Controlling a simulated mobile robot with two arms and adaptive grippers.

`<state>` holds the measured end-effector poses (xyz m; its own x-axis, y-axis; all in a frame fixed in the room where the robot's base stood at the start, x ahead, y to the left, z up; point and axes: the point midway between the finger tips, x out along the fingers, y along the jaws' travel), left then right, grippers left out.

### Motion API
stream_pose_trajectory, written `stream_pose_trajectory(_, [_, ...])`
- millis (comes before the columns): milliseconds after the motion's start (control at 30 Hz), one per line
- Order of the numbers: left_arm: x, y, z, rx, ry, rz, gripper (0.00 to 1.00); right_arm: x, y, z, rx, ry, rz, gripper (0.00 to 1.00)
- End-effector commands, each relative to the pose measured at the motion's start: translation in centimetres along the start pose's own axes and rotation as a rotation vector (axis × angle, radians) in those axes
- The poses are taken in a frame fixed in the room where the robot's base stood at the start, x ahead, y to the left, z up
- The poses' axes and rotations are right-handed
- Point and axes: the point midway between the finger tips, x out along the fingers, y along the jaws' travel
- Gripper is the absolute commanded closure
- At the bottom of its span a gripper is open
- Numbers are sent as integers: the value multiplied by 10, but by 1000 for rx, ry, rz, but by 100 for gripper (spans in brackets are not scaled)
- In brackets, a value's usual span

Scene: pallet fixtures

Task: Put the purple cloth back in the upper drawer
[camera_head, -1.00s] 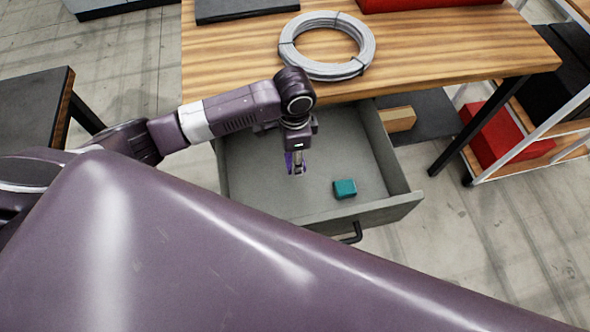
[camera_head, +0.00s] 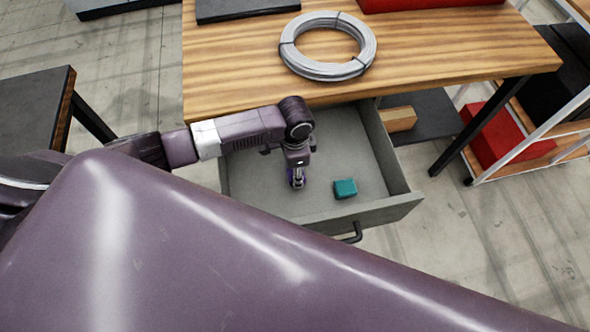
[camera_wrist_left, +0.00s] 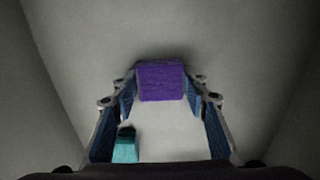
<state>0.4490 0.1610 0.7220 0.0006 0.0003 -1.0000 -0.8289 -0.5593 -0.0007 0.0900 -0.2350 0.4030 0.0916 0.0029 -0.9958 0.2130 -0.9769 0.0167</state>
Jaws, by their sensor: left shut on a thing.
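The grey drawer (camera_head: 372,212) is pulled out under the wooden tabletop. My left gripper (camera_head: 297,181) points down inside it. It is shut on the purple cloth, a small block-like piece that shows clearly between the fingertips in the left wrist view (camera_wrist_left: 161,81). In the head view, only slivers of purple show around the fingers. The cloth is over the drawer floor; whether it touches the floor I cannot tell. My right gripper is in neither view.
A teal block (camera_head: 345,188) lies on the drawer floor, right of my gripper. A wire coil (camera_head: 368,50) lies on the wooden tabletop (camera_head: 450,55). A shelf with a red box (camera_head: 490,138) stands at the right. Free drawer floor lies around the gripper.

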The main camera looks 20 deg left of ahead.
Motion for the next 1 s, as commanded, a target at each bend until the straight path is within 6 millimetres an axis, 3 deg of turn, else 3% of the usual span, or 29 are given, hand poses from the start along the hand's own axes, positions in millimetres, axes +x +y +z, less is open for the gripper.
stream_pose_trajectory(200, [1,0,0,0,0,0,41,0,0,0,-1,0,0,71])
stream_pose_trajectory(567, [-8,-1,-1,1,2,-1,41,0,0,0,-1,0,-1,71])
stream_pose_trajectory(1000, [-94,-1,-1,1,3,-2,41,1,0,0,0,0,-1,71])
